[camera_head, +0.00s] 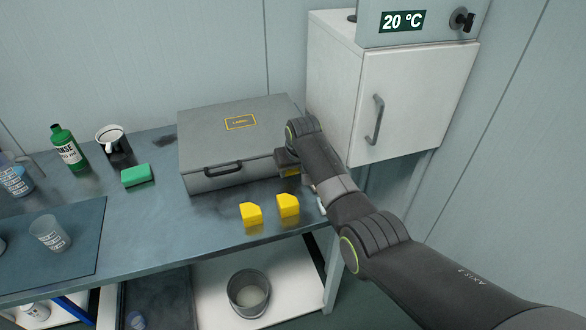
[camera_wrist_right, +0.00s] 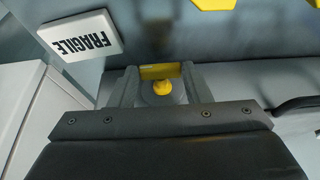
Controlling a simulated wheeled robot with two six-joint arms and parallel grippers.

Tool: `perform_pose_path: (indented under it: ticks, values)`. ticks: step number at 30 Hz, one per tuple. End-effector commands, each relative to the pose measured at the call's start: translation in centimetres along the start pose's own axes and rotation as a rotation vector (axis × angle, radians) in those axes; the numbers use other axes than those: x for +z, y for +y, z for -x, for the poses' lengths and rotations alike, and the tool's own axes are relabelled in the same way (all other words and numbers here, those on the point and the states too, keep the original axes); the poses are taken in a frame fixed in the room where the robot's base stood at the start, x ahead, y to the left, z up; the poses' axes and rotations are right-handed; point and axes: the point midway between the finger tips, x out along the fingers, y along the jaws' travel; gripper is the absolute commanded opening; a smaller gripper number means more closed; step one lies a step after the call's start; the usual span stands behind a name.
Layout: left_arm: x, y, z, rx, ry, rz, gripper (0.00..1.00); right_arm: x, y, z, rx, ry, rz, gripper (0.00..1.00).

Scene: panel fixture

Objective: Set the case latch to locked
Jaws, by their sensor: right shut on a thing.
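The grey case (camera_head: 235,130) lies closed on the bench with its black handle (camera_head: 223,169) facing front. My right gripper (camera_head: 289,163) is at the right end of the case front. In the right wrist view its fingers (camera_wrist_right: 161,88) are shut on the case latch, whose yellow pointed part (camera_wrist_right: 162,87) and yellow strip (camera_wrist_right: 160,71) show between them. In the head view my gripper hides most of the latch, with a little yellow just below it. I cannot tell the latch's exact setting. My left gripper is in neither view.
Two yellow blocks (camera_head: 251,214) (camera_head: 288,205) stand in front of the case. A white cabinet (camera_head: 413,105) is close on the right. A FRAGILE plate (camera_wrist_right: 80,34) shows near the gripper.

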Motion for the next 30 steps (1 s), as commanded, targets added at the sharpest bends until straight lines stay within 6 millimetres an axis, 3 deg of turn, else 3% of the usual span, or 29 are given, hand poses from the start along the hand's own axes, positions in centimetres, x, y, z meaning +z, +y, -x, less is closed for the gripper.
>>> perform_pose_path:
  ticks: [15, 30]
  values:
    - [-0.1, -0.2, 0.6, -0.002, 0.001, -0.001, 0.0, 0.1, -0.8, -0.1, 0.203, -0.003, 0.087, 0.21]
    - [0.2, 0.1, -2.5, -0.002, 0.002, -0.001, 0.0, 0.3, -1.6, -0.7, 0.504, -0.001, 0.21, 0.21]
